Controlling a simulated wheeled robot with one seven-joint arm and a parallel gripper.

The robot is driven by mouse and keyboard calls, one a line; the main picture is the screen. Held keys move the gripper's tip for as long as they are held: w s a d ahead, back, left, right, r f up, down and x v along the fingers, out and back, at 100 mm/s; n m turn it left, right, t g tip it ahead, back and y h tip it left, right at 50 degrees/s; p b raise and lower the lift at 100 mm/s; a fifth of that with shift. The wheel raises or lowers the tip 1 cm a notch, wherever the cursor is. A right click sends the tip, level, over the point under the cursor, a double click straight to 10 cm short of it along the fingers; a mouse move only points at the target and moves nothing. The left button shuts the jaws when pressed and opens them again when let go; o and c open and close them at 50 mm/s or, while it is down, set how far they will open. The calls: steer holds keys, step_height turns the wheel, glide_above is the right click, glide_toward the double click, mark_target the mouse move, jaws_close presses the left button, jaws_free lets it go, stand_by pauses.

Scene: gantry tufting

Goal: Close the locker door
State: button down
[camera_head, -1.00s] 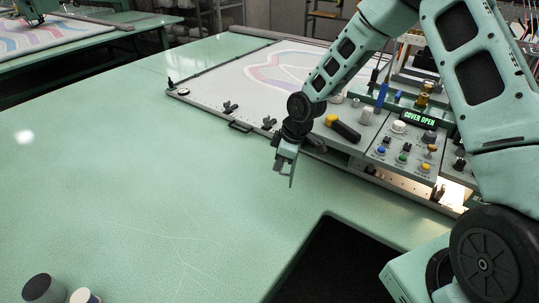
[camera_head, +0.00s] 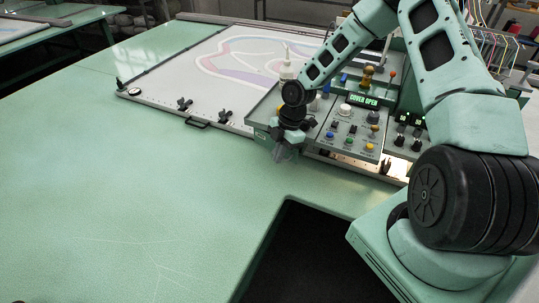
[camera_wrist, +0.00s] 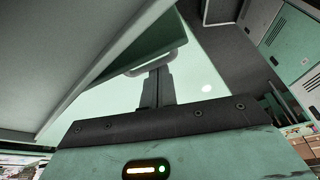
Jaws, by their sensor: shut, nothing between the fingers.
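My gripper (camera_head: 286,152) hangs at the front left corner of the control console in the head view, above the green table. In the wrist view its two dark fingers (camera_wrist: 156,88) are together with nothing seen between them. A pale bar-like shape lies across their far end; I cannot tell whether they touch it. A grey-green cabinet with slotted doors, apparently lockers (camera_wrist: 283,27), stands at the upper right of the wrist view, apart from the fingers. I cannot tell whether any of its doors is open. No locker shows in the head view.
The control console (camera_head: 350,143) has knobs, buttons and a "COVER OPEN" display (camera_head: 365,102). A tufting frame (camera_head: 155,98) with clamps lies left of it. A dark cutout (camera_head: 310,250) opens in the table front. The green tabletop (camera_head: 110,190) at left is clear.

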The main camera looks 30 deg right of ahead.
steer(key=shift+w+d, duration=0.2)
steer(key=shift+d, duration=0.7)
steer(key=shift+w+d, duration=0.15)
steer(key=shift+d, duration=0.7)
steer(key=shift+d, duration=0.15)
